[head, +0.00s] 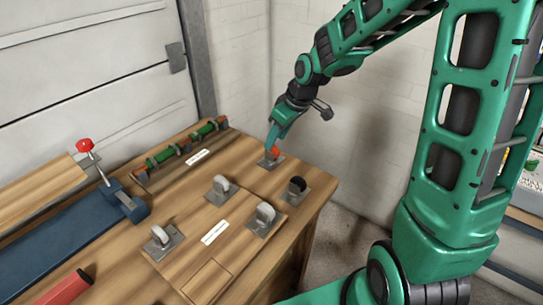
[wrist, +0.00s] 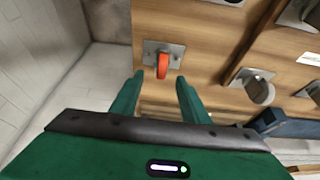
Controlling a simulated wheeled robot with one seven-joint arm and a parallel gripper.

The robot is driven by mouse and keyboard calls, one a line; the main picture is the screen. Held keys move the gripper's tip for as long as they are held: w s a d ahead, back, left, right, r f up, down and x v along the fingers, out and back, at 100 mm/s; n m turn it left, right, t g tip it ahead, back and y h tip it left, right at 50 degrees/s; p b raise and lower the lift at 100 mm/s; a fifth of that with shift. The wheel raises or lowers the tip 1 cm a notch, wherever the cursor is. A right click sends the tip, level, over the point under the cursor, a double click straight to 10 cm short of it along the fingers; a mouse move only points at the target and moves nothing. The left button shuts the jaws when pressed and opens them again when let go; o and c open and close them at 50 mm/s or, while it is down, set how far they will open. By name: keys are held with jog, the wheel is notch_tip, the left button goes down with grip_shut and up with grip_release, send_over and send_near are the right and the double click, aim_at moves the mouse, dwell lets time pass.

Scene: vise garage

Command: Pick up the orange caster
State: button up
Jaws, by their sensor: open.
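The orange caster (wrist: 163,65) has an orange wheel on a grey metal plate and sits near the edge of the wooden bench top (wrist: 195,30). In the head view the orange caster (head: 272,155) is at the far right corner of the bench, partly covered by my gripper (head: 275,143). In the wrist view my gripper (wrist: 158,90) is open and empty. Its two green fingers point toward the caster, with the wheel between their lines. I cannot tell the exact gap between the fingertips and the wheel.
A dark-wheeled caster (head: 297,186) stands close to the right, and white casters (head: 221,187) stand nearer on the bench. A green-and-orange rack (head: 185,146) lies to the left. A blue vise (head: 75,232) with a red knob is at the front left. Walls stand behind.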

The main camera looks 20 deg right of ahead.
aim_at(271, 153)
jog(key=shift+x, duration=2.5)
jog(key=shift+r, duration=0.1)
grip_shut()
